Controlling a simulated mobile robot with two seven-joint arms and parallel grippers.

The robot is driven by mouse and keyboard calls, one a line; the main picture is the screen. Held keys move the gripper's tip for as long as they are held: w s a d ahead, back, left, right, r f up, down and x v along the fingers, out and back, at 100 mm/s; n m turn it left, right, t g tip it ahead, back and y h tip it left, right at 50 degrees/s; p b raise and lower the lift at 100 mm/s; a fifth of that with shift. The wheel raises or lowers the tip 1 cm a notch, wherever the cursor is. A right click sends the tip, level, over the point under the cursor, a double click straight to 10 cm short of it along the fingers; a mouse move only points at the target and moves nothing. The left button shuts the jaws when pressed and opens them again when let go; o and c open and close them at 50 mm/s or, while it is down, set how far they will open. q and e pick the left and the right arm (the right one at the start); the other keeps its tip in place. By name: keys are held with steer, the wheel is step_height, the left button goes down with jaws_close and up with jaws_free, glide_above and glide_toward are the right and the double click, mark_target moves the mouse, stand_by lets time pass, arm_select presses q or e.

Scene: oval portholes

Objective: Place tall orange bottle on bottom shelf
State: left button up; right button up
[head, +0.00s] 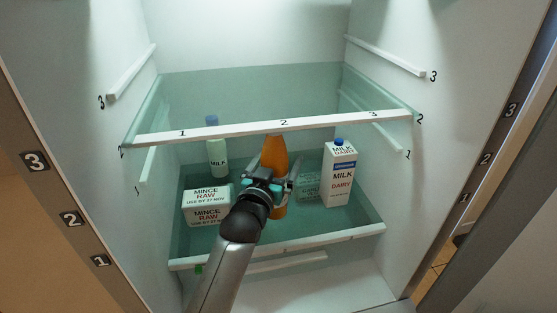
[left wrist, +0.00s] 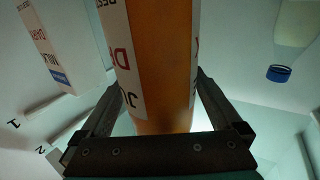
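The tall orange bottle (head: 274,154) is upright inside the fridge, over the lower glass shelf (head: 330,236), between the milk bottle and the milk carton. I cannot tell whether its base rests on the shelf. My left gripper (head: 268,184) is around the bottle's middle and hides part of it. In the left wrist view, my gripper's fingers (left wrist: 160,95) lie close against both sides of the orange bottle (left wrist: 163,60), which shows a white label. That view is upside down. My right gripper is in neither view.
On the lower shelf are stacked mince packs (head: 207,205), a blue-capped milk bottle (head: 218,157), a clear-green container (head: 309,185) and a milk carton (head: 340,175). The upper shelf's white front edge (head: 230,130) crosses above. Shelf space is free in front of the carton.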

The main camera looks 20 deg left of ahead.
arm_select(q)
steer(key=shift+r, duration=0.1)
steer(key=shift+s, duration=0.15)
steer(key=s+d+p, duration=0.1)
steer(key=s, duration=1)
steer(key=shift+s+d, duration=0.25)
steer(key=shift+s, duration=0.05)
